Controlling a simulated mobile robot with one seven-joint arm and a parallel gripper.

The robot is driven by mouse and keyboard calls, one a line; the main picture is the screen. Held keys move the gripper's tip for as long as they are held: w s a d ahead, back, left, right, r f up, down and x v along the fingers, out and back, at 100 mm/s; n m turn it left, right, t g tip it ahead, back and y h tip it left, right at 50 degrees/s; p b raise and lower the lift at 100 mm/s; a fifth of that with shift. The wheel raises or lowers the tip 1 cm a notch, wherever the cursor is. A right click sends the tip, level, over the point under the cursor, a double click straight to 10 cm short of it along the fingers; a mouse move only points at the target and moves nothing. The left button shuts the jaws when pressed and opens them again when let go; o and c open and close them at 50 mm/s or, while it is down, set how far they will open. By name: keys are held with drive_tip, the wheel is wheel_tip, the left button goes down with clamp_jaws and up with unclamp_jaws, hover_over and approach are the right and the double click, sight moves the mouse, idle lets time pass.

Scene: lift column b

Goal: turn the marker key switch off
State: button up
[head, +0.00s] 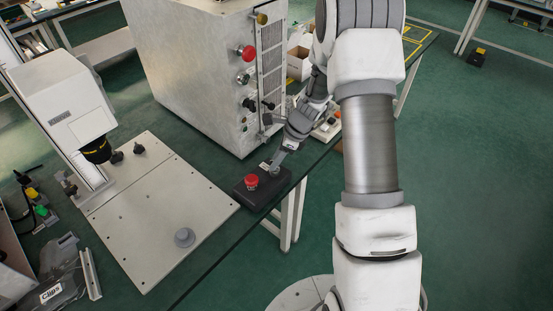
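A small black control box (262,190) sits on the bench edge with a red mushroom button (251,181) on top. I take this for the marker's control box. Beside the button, at the box's far right part, is a small pale metallic part that may be the key switch (265,167); it is too small to make out clearly. My gripper (273,167) reaches down from the upper right, with its fingertips at this part. I cannot tell whether the fingers touch it or hold it. The key's turn position does not show.
A large grey cabinet (190,70) with several knobs and buttons stands just behind the box. The marker's white head (62,100) hangs over a pale base plate (150,220) with a grey knob (184,238). Boxes and a small panel lie behind my arm.

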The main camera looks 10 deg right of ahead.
clamp_jaws()
drive_tip(key=shift+n, duration=0.3)
idle(0.4)
drive_tip(key=n, duration=0.1)
drive_tip(key=n+g, duration=0.1)
drive_tip(key=n, duration=0.1)
drive_tip(key=n+g, duration=0.1)
drive_tip(key=n, duration=0.1)
drive_tip(key=shift+w+f, duration=0.1)
drive_tip(key=shift+w, duration=0.15)
drive_tip(key=n+g, duration=0.2)
drive_tip(key=n, duration=0.4)
drive_tip(key=shift+w+a, duration=0.1)
drive_tip(key=shift+n+g, duration=0.3)
unclamp_jaws()
